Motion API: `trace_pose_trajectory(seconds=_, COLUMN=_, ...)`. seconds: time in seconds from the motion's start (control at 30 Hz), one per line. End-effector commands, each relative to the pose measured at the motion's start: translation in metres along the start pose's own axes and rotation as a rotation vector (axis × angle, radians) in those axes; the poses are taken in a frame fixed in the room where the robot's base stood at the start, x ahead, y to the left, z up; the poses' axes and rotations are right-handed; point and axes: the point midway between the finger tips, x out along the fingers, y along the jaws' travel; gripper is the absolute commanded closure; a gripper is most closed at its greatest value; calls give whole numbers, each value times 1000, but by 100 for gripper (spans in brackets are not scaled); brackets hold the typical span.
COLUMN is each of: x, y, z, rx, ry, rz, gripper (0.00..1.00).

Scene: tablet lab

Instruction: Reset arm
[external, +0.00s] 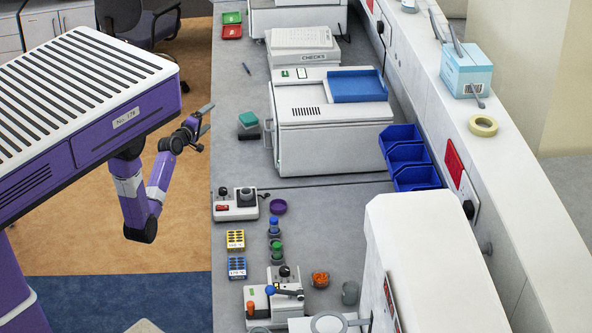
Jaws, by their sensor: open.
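My gripper (205,121) is at the end of my purple and white arm (160,175), in the middle left of the external view. Its two grey fingers are apart, with nothing visible between them. The arm hangs below my body, bends at a low elbow and rises again to the gripper. The gripper is beside the left edge of the grey bench (228,150) and touches nothing that I can see.
On the bench stand a white machine with a blue lid (325,125), a small control box (235,204), a purple dish (278,206), yellow (235,239) and blue (237,267) blocks, and blue bins (408,158). An office chair (140,22) stands at the back left. Orange floor (90,240) is clear.

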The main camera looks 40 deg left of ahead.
Motion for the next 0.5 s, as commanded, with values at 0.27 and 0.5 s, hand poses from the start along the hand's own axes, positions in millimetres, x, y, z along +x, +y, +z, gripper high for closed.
trace_pose_trajectory(seconds=0.27, x=-100, y=-27, z=36, rx=590, ry=71, rz=40, gripper=15)
trace_pose_trajectory(seconds=0.5, x=-187, y=-30, z=70, rx=988, ry=73, rz=76, gripper=15)
